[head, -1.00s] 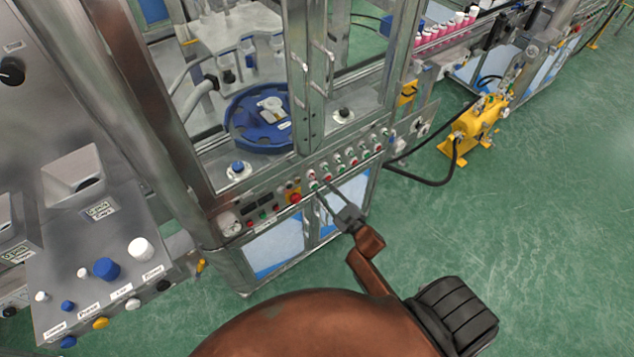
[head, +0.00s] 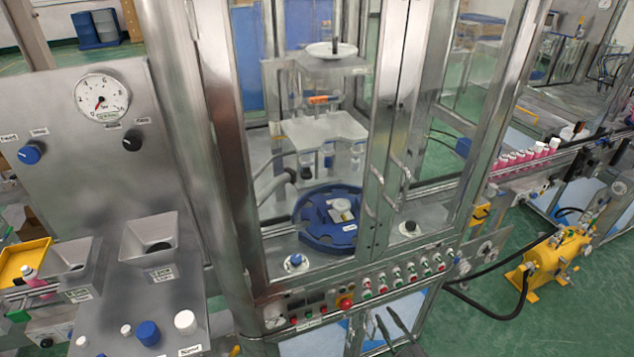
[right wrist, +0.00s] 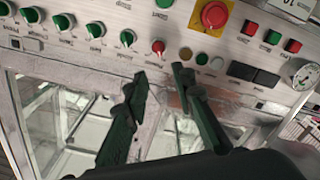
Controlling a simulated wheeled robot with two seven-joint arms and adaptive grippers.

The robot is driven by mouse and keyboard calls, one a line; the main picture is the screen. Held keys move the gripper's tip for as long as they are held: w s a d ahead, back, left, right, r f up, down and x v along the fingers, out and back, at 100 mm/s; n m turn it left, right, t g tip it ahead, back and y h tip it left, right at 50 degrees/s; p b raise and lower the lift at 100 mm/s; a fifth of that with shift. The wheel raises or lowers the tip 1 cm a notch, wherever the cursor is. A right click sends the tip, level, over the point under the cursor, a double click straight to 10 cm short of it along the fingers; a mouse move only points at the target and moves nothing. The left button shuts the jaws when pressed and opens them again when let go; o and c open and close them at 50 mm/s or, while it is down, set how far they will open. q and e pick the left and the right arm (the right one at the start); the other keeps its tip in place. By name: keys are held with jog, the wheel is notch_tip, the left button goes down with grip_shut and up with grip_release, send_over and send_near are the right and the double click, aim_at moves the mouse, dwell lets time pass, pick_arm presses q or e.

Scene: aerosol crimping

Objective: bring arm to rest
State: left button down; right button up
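My right gripper (head: 385,313) is at the bottom of the head view, just below the control panel (head: 330,304) of the crimping machine. In the right wrist view its two dark fingers (right wrist: 158,74) stand apart with nothing between them. They point at the lower edge of the panel (right wrist: 110,12), below a red knob (right wrist: 158,47) and a large red button (right wrist: 214,14). I cannot tell whether the fingertips touch the panel. My left gripper is in neither view.
Behind the machine's glass doors is a blue round turntable (head: 328,240). A grey console (head: 150,310) with knobs stands at left. A yellow pump (head: 560,258) with a black hose is on the floor at right. Pink bottles (head: 525,157) stand on a conveyor.

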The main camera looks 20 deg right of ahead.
jog(key=s+f+m+g+h, duration=0.1)
jog(key=s+f+g, duration=0.3)
jog(key=f, duration=0.7)
jog(key=s+f+m+g, duration=0.2)
jog(key=s+f, duration=0.4)
jog(key=f, duration=0.6)
jog(key=s+f+m+g+h, duration=0.15)
jog(key=s+f, duration=0.35)
jog(key=f, duration=0.6)
jog(key=s+a+f+g, duration=0.1)
jog(key=s+f+g, duration=0.2)
jog(key=s+f, duration=0.3)
jog(key=s+a+f+g, duration=0.1)
jog(key=s+f+g, duration=0.2)
jog(key=s, duration=1.1)
jog(key=s+a+f+m+g, duration=0.1)
jog(key=s+a+f+g, duration=0.1)
jog(key=s+f, duration=0.6)
jog(key=s+g, duration=0.1)
jog(key=s, duration=0.2)
jog(key=shift+f+y, duration=0.35)
jog(key=shift+a+g, duration=0.1)
jog(key=shift+g, duration=0.15)
